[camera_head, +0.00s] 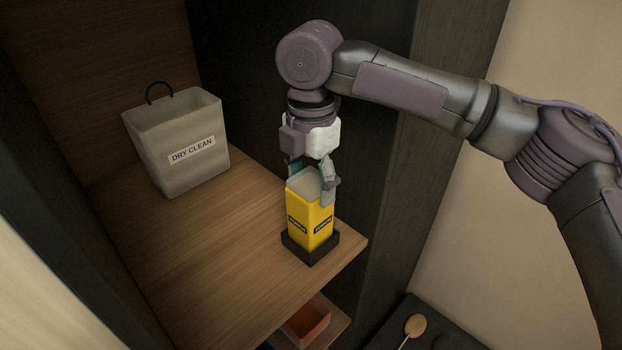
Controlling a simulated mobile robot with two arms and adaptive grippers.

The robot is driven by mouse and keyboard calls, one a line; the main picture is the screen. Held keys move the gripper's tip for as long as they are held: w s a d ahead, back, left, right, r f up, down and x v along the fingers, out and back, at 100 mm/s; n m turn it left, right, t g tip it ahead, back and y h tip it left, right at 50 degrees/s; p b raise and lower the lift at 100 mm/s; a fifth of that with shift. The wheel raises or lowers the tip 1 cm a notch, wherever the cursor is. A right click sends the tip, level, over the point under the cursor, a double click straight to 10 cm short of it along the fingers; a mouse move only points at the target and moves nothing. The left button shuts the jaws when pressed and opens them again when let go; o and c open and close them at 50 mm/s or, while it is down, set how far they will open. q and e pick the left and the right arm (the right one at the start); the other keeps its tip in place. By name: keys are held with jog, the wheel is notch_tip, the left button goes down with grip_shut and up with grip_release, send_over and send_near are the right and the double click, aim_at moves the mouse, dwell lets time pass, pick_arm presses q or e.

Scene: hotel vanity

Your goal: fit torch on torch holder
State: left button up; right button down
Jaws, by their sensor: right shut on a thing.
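The yellow torch (309,226) is a box-like upright body with dark labels reading "TORCH". It stands at the right front corner of the wooden shelf, with its lower end at the black square torch holder (322,250). The holder's rim surrounds the torch's base; I cannot tell whether the torch is fully seated. My right gripper (313,186) comes down from above and is shut on the torch's upper part, one finger on each side. My left gripper is not in view.
A grey "DRY CLEAN" bin (180,140) with a black handle stands at the back left of the shelf (205,260). The middle of the shelf is clear. Dark panels stand behind and right. Below are an orange tray (306,322) and a wooden-headed brush or spoon (414,326).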

jog(key=shift+f, duration=0.55)
jog(key=shift+c, duration=1.1)
grip_release()
jog(key=shift+o, duration=0.4)
